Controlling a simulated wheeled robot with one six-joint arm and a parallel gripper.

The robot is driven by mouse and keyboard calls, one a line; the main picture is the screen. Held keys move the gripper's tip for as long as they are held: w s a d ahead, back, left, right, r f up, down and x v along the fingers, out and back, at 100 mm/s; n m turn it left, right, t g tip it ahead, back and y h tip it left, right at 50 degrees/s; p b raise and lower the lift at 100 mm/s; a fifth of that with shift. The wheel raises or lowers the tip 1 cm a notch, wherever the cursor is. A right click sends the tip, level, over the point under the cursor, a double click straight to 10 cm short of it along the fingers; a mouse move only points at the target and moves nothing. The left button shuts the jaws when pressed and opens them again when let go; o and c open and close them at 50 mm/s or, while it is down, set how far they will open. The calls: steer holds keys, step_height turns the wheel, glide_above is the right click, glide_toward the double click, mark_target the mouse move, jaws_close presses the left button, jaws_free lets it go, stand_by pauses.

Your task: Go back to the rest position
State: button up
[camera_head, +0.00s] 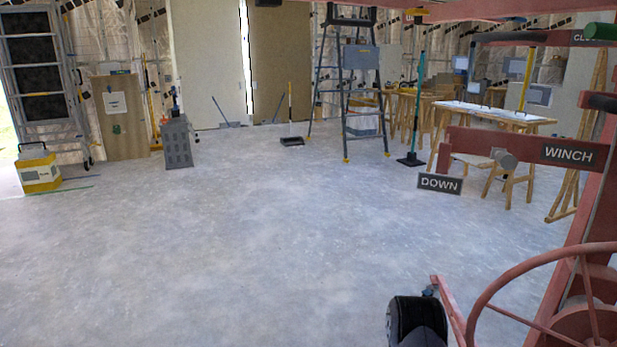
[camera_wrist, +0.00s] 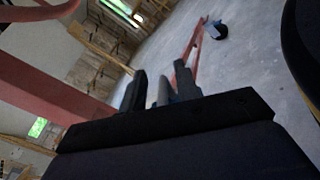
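In the wrist view my gripper (camera_wrist: 160,88) has two dark fingers standing apart, with a gap between them. A small grey shape (camera_wrist: 165,90) shows in that gap; I cannot tell whether it lies beyond the fingers, and no grip on it shows. In the head view the red panel lift stands at the right, with a large winch handwheel (camera_head: 480,310), a WINCH label (camera_head: 569,153) and a DOWN label (camera_head: 440,184). A grey knob (camera_head: 507,159) sits on its crossbar. My gripper is not clearly visible in the head view.
A dark rounded part (camera_head: 415,320) is at the lower right; I cannot tell what it belongs to. A stepladder (camera_head: 345,90), worktable (camera_head: 495,112), grey box (camera_head: 177,143) and yellow-and-white case (camera_head: 39,172) stand farther back. The middle floor is clear.

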steer(key=shift+f, duration=0.25)
steer(key=shift+w+a+f+b, duration=0.1)
steer(key=shift+w+a+b, duration=0.1)
steer(key=shift+b, duration=0.1)
steer(key=p+v, duration=0.2)
steer(key=v, duration=0.8)
steer(key=b+x, duration=0.2)
steer(key=x, duration=0.8)
steer(key=shift+s+d, duration=0.2)
steer(key=shift+d, duration=0.05)
step_height(320, 180, up, 3)
steer(key=p, duration=0.3)
step_height(320, 180, up, 3)
steer(key=n+p, duration=0.2)
steer(key=p, duration=0.1)
steer(key=shift+f+n, duration=0.1)
steer(key=shift+n, duration=0.2)
step_height(320, 180, up, 7)
steer(key=w+d+n+p, duration=0.25)
steer(key=n+p, duration=0.35)
steer(key=p, duration=0.3)
steer(key=v, duration=1.2)
steer(key=shift+f+b, duration=0.3)
steer(key=shift+f, duration=0.1)
